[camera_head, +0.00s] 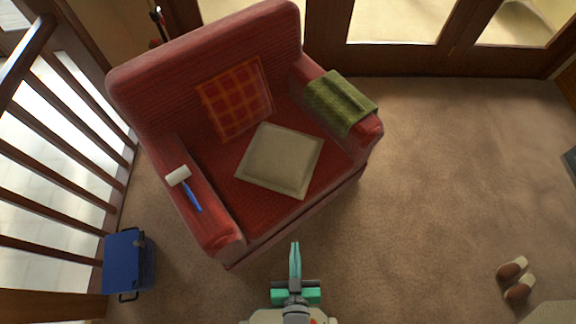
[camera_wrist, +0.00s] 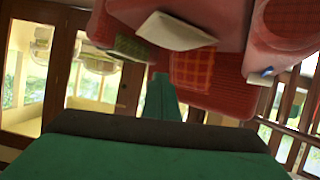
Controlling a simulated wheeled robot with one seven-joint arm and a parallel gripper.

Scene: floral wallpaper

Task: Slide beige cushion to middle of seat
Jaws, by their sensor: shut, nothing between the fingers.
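The beige cushion (camera_head: 280,160) lies flat on the seat of the red armchair (camera_head: 232,192). It is turned at an angle, its near corner close to the seat's front edge and its far corner near the plaid cushion. It also shows in the wrist view (camera_wrist: 176,31), where the picture is upside down. My gripper (camera_head: 295,246) is in front of the chair, below the seat's front edge in the head view. Its green fingers are together and hold nothing. They are apart from the cushion and the chair.
A plaid cushion (camera_head: 235,97) leans on the backrest. A green folded cloth (camera_head: 341,101) hangs over the right armrest. A lint roller (camera_head: 184,186) lies on the left armrest. A blue box (camera_head: 128,262) stands by the railing (camera_head: 75,165). Slippers (camera_head: 516,280) lie on open carpet at right.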

